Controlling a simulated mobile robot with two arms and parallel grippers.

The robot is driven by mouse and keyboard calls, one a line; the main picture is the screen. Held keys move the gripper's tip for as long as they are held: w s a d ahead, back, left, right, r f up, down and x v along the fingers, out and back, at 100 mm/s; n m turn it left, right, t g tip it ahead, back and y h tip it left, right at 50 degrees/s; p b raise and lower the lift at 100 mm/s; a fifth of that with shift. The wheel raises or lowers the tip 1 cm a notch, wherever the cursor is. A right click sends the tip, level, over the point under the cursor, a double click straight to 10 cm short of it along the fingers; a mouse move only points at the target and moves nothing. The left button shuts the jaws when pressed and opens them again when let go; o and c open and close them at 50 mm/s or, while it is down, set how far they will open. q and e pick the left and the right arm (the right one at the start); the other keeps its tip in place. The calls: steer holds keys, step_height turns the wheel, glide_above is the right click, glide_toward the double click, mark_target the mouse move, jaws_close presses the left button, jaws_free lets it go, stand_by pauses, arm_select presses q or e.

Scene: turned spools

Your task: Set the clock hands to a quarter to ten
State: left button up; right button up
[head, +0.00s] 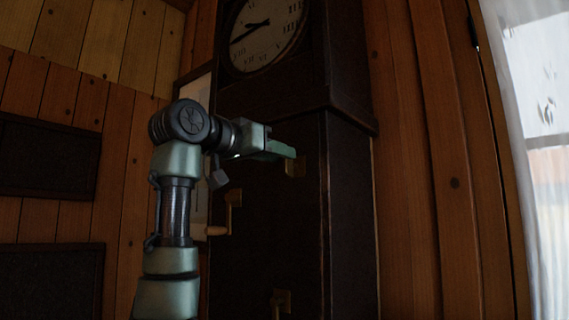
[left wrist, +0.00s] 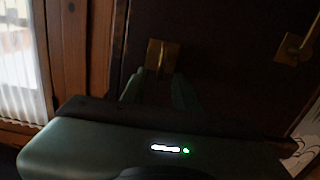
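The dark tall-case clock (head: 350,190) stands against the wood wall. Its pale dial (head: 275,45) is cut off by the top edge in the head view. Two dark hands show: a longer one (head: 242,36) points to the lower left, a shorter one (head: 254,24) to the left. My left gripper (head: 292,154) is at the case front below the dial, by a brass fitting (head: 297,170). In the left wrist view, its two fingers (left wrist: 158,82) are apart, with the brass fitting (left wrist: 162,50) beyond and between the tips. Contact cannot be told. My right gripper is not in view.
Another brass fitting (head: 281,298) is lower on the case. A brass piece (left wrist: 291,48) shows at right in the left wrist view. A curtained window (head: 540,160) is far right.

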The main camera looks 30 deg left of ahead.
arm_select(q)
steer(key=s, duration=0.1)
steer(key=s+b, duration=0.1)
steer(key=s, duration=0.3)
steer(key=shift+s+a+b, duration=0.15)
steer(key=shift+a+b, duration=0.1)
steer(key=shift+b, duration=0.15)
